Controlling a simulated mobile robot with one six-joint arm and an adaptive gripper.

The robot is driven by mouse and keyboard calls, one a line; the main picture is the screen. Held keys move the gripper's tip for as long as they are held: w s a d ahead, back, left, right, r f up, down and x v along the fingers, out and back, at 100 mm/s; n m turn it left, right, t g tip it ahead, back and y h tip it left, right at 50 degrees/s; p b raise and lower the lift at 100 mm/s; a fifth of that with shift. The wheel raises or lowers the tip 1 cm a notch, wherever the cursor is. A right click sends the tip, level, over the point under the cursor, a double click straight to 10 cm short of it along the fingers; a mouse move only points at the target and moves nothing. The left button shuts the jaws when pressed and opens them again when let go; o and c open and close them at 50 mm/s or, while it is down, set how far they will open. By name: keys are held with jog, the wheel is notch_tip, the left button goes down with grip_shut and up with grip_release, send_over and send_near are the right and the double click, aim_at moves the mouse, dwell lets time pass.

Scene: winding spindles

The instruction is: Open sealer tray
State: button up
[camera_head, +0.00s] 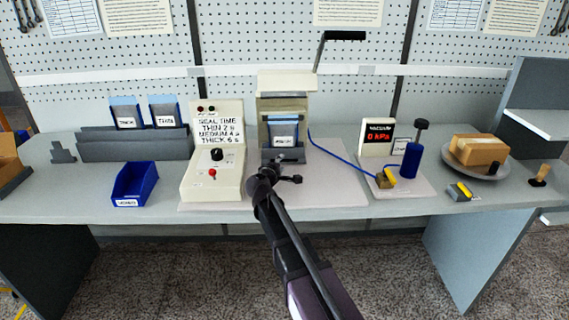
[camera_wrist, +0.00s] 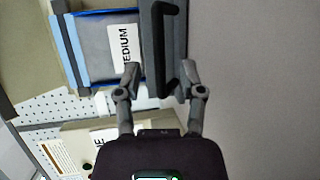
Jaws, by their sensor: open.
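The sealer (camera_head: 258,110) is a cream machine at the back middle of the bench, with a raised dark-handled lever above it. Its dark grey tray (camera_head: 270,154) sits at its lower front. A blue-edged pouch (camera_head: 284,131) stands there. In the wrist view, the pouch (camera_wrist: 100,48) bears a label reading MEDIUM, beside the grey tray front (camera_wrist: 149,60) with its black bar handle (camera_wrist: 163,45). My gripper (camera_head: 284,170) is at the tray front. In the wrist view, my gripper (camera_wrist: 161,74) is open, its fingers either side of the handle's near end; contact cannot be told.
A cream timer box (camera_head: 212,172) stands left of the sealer, with a blue bin (camera_head: 134,184) further left. To the right are a vacuum gauge (camera_head: 376,140), a blue pump (camera_head: 410,160) and a blue hose (camera_head: 345,158). The mat before the sealer is mostly clear.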

aim_at(284, 161)
jog(key=shift+x, duration=1.85)
grip_shut()
